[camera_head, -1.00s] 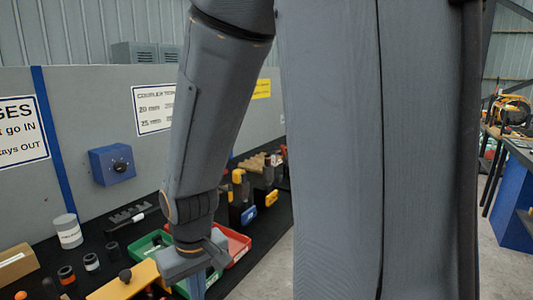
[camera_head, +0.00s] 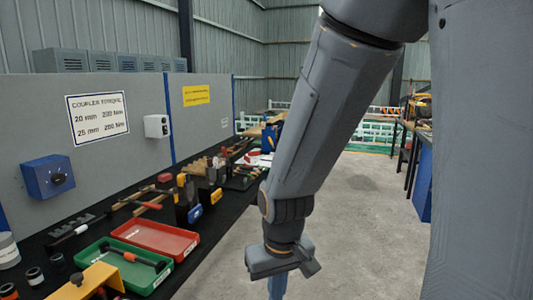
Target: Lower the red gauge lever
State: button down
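I cannot make out a red gauge lever for certain in this view. A yellow-orange fixture (camera_head: 92,284) with a dark knob on top stands at the lower left of the bench and is cut off by the picture's edge. My gripper (camera_head: 278,285) hangs low in the middle of the picture, right of the bench in this view. Its fingers are mostly cut off by the bottom edge, so I cannot see whether it is open or shut.
The black-topped bench carries a green tray (camera_head: 87,262) with a dark-handled tool, a red tray (camera_head: 187,243), and several tools behind. A blue box with a dial (camera_head: 40,186) is on the grey panel. Open concrete floor (camera_head: 372,205) lies right of the bench.

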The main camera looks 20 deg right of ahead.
aim_at(226, 160)
jog(key=z, duration=0.15)
jog(key=i, duration=0.95)
jog(key=u, duration=0.55)
